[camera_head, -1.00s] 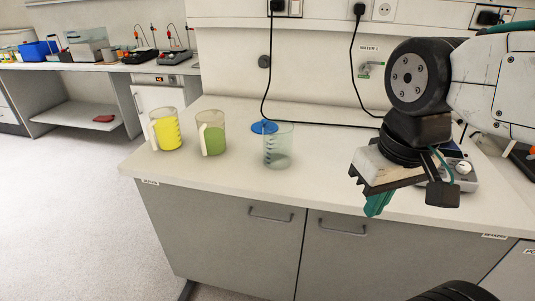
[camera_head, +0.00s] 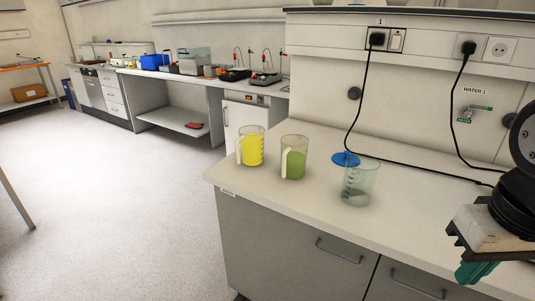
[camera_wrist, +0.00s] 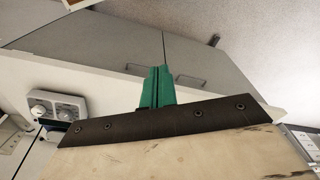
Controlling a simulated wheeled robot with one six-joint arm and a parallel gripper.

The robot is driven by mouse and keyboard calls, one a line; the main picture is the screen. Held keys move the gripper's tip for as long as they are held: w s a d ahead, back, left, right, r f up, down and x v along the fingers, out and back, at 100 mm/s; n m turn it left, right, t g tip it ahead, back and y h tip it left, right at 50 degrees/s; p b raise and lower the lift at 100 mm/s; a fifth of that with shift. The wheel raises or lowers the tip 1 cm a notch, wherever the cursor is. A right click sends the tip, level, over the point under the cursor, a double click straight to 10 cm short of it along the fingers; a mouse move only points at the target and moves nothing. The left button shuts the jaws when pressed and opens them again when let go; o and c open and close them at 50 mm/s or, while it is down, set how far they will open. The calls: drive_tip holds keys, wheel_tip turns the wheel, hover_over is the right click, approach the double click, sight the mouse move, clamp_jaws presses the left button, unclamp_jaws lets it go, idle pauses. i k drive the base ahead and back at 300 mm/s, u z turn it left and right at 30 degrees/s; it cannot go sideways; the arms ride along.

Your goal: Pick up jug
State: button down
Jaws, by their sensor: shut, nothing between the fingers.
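Three jugs stand upright on the white worktop (camera_head: 420,215) in the head view. One jug holds yellow liquid (camera_head: 252,148) and stands at the left. A jug with green liquid (camera_head: 294,160) stands just right of it. A clear jug (camera_head: 359,184), which looks nearly empty, stands further right. My gripper (camera_head: 474,272) is at the lower right of the head view, over the worktop's front, well apart from all the jugs. In the wrist view its green fingers (camera_wrist: 157,88) are together with nothing between them. No jug shows in the wrist view.
A blue disc (camera_head: 345,159) lies behind the clear jug. Black cables hang from the wall sockets (camera_head: 385,40) onto the worktop. A grey device with knobs (camera_wrist: 55,106) shows in the wrist view. Open floor (camera_head: 120,210) lies left of the bench.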

sight(251, 139)
drive_tip(key=u, duration=0.55)
drive_tip(key=k, duration=0.6)
drive_tip(key=u, duration=0.8)
drive_tip(key=i, duration=1.7)
drive_tip(key=z, duration=0.6)
